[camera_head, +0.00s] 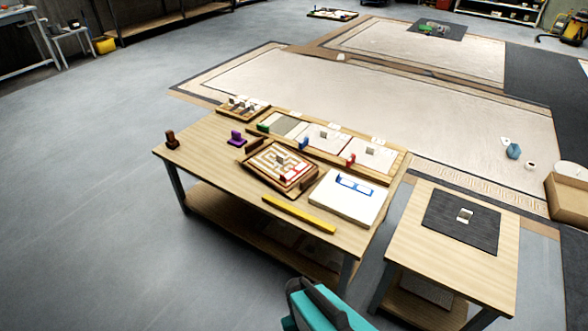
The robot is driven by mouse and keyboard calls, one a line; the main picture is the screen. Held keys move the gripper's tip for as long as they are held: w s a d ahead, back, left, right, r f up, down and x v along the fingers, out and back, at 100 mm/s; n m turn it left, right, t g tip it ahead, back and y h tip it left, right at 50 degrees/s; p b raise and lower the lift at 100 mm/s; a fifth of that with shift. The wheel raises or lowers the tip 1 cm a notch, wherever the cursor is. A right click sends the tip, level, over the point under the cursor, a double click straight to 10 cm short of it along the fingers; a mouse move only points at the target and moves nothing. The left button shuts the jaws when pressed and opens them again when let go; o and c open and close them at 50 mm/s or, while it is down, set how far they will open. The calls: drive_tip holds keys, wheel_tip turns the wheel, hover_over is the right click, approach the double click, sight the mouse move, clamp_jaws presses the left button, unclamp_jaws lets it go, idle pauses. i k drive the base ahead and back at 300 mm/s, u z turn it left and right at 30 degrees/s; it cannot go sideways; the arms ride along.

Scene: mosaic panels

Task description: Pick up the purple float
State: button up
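The purple float (236,138) is a small purple block with a raised handle part. It stands upright on the large wooden table (215,150), toward the left, between a dark brown float and the maze-like board. Nothing covers it in this view. A teal and dark grey part of my own arm shows at the bottom edge, well apart from the float. No gripper fingers can be made out.
A dark brown float (171,140) stands near the table's left corner. A maze-patterned board (257,170) lies right of the purple float. A yellow bar (298,214) lies along the front. A smaller table (420,245) stands at right. Grey floor is open at left.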

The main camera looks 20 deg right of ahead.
sight(236, 141)
drive_tip(key=u, duration=0.4)
drive_tip(key=i, duration=1.1)
drive_tip(key=u, duration=1.05)
drive_tip(key=i, duration=0.85)
drive_tip(key=u, duration=0.3)
